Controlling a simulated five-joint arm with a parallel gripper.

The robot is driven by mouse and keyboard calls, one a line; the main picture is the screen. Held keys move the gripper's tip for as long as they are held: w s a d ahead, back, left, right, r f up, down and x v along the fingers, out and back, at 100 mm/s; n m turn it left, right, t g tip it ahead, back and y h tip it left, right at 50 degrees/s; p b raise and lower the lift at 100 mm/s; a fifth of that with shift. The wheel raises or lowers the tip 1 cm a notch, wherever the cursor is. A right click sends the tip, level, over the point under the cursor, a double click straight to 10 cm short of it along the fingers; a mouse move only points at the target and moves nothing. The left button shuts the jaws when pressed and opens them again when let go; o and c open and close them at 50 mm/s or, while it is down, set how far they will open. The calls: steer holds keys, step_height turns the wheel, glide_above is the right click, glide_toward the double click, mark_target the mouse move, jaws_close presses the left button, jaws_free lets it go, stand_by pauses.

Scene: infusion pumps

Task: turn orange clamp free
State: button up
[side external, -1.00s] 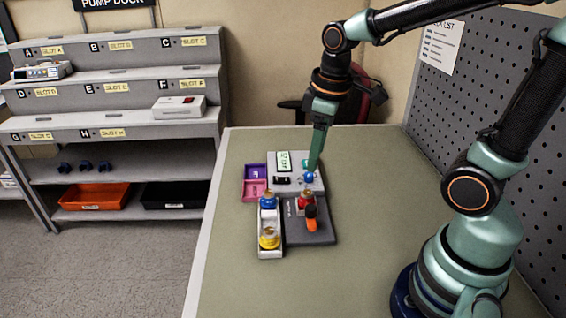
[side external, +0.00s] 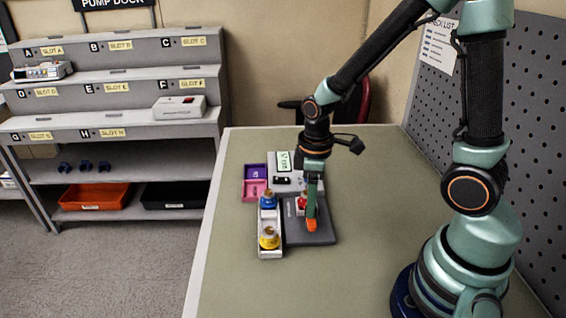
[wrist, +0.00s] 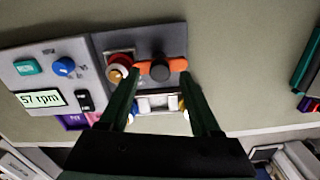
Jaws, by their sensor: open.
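The orange clamp (side external: 311,225) is on the dark grey plate (side external: 322,238) in front of the pump. In the wrist view the clamp (wrist: 178,64) is a bar with a dark round hub, lying roughly crosswise on the plate. My gripper (side external: 311,213) points down just above the clamp and partly hides it in the side view. In the wrist view my gripper (wrist: 160,76) is open, with the hub between its fingertips and the orange ends close to them. I cannot tell whether the fingers touch it.
A red-based knob (wrist: 120,66) sits close beside the clamp's left end. The pump (wrist: 30,72) has a display, a blue knob (wrist: 64,66) and a teal button. A white tray (side external: 271,253) with blue-topped and yellow bottles stands left of the plate. The table is clear on the right.

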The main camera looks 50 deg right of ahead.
steer(key=shift+f, duration=0.95)
jaws_close()
